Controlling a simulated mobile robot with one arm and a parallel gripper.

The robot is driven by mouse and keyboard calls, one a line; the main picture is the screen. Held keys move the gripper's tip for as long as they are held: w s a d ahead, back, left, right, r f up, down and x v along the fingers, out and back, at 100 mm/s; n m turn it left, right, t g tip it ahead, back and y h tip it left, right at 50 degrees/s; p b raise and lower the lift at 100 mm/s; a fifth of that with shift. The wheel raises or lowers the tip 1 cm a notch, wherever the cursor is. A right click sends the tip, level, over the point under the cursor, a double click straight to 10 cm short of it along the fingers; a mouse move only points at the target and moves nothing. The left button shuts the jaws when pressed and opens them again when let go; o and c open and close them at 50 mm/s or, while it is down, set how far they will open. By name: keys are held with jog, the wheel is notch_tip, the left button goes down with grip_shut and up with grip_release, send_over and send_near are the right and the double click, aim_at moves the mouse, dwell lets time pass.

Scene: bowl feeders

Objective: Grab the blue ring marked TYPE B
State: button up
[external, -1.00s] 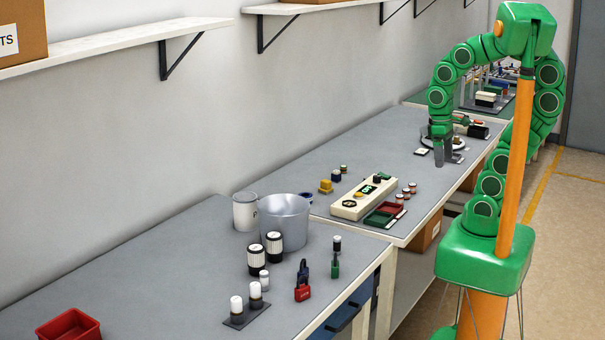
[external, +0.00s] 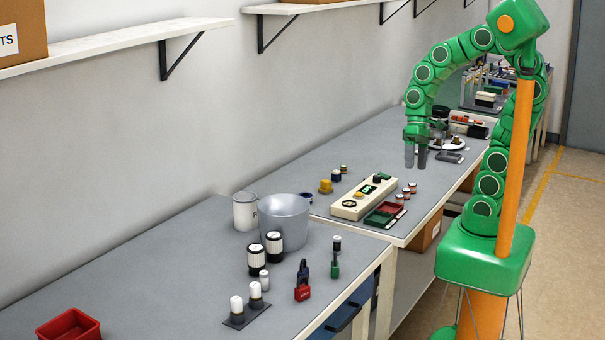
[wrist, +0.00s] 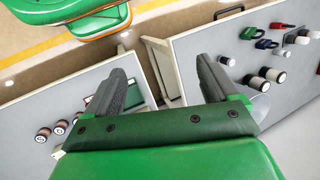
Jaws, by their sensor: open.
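My gripper (external: 416,163) is open and empty, held above the far table in the external view. In the wrist view its two fingers (wrist: 162,68) stand wide apart with the gap between the tables behind them. A small blue object (external: 306,197), possibly the blue ring, shows just behind the right rim of the grey metal bowl (external: 284,222). The bowl hides part of it, and no TYPE B marking is readable. My gripper is well to the right of and beyond it. I cannot pick out the ring in the wrist view.
A cream control box (external: 351,207) and red and green trays (external: 384,215) lie on the far table. A white canister (external: 245,212), black-and-white cylinders (external: 256,260), padlocks (external: 302,291) and a red bin (external: 69,326) stand on the near table.

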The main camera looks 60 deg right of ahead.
jog(key=w+a+r+m+t+y, duration=0.1)
jog(key=w+a+m+y, duration=0.3)
jog(key=w, duration=0.5)
jog(key=w+a+r+m+t+y, duration=0.2)
jog(key=w+a+y, duration=0.2)
jog(key=w+a, duration=0.3)
jog(key=m+t+h, duration=0.4)
jog(key=m+t, duration=0.5)
jog(key=m, duration=1.3)
send_over(309, 195)
jog(key=s+d, duration=0.2)
notch_tip(309, 195, down, 22)
jog(key=r, duration=0.1)
jog(key=shift+n, duration=0.3)
jog(key=shift+s+a+f, duration=0.1)
jog(key=shift+s+f, duration=0.05)
jog(key=shift+f, duration=2.35)
jog(key=shift+w+a+f, duration=0.2)
jog(key=shift+w+f, duration=0.05)
jog(key=shift+f, duration=0.45)
jog(key=shift+w+a+f, duration=0.2)
jog(key=shift+w+f, duration=0.05)
jog(key=shift+f, duration=0.4)
jog(key=shift+x, duration=0.8)
